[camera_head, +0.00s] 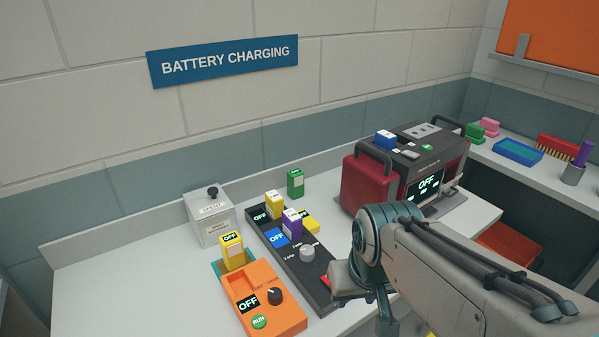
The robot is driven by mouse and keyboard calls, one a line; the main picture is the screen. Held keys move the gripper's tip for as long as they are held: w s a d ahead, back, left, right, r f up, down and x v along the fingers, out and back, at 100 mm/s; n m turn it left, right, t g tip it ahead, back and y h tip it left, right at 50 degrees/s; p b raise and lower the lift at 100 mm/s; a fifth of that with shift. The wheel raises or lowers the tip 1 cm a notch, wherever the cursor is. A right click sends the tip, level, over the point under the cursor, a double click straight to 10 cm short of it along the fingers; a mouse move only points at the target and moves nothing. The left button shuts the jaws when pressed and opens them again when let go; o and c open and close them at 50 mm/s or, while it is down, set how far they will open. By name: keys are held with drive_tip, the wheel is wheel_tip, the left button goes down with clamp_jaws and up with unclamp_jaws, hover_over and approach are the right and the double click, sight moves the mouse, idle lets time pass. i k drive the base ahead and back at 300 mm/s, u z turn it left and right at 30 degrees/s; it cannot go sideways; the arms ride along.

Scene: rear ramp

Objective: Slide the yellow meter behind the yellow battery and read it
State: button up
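A yellow block with a white top (274,205) stands upright at the far end of the dark charger strip (318,285) and looks like the yellow battery. A yellow piece with an OFF display (308,222) lies beside it to the right, partly behind a purple-and-white block (291,224). Another yellow unit marked OFF (233,251) stands in a teal holder behind the orange device. I cannot tell for sure which is the yellow meter. My gripper (368,300) is at the lower middle, right of the strip's near end; its fingers are not clearly visible.
The orange device (265,300) has a knob and a green RUN button. A grey box (210,217) and a green block (295,183) stand near the wall. A large red-and-black power unit (405,170) occupies the right of the bench. Bare bench (120,280) lies at left.

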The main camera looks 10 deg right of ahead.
sight(309, 222)
drive_tip(key=k, duration=1.25)
drive_tip(key=z, duration=0.65)
drive_tip(key=i, duration=1.15)
drive_tip(key=u, duration=0.65)
drive_tip(key=i, duration=0.6)
drive_tip(key=u, duration=0.05)
